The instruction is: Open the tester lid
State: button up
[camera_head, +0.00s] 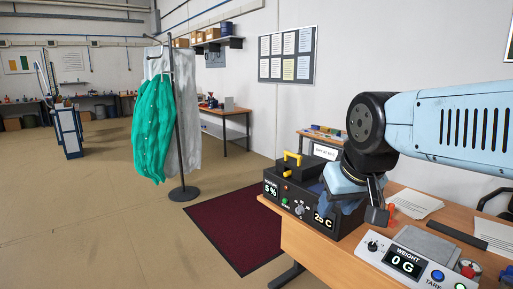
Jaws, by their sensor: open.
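The tester (300,208) is a black box on the desk with lit displays reading "5 %" and "25 C", a green button and a knob. Its dark lid (290,172) sits on top and appears down, with a yellow handle (292,159) standing up from it. My gripper (362,203) is open and empty, at the right end of the tester and apart from the yellow handle. It hides the right part of the tester's top. The exact gap between my gripper and the tester is hard to tell.
A scale (405,260) reading "0 G" stands at the desk's front right, with a grey plate (430,246). A coat stand with a green garment (154,128) and a dark red mat (232,228) are left of the desk.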

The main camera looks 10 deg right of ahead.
aim_at(304, 167)
jog(key=z, duration=0.15)
jog(key=i, duration=1.4)
jog(key=z, duration=0.6)
jog(key=k, duration=0.8)
jog(key=z, duration=0.15)
jog(key=i, duration=0.85)
jog(key=u, duration=0.1)
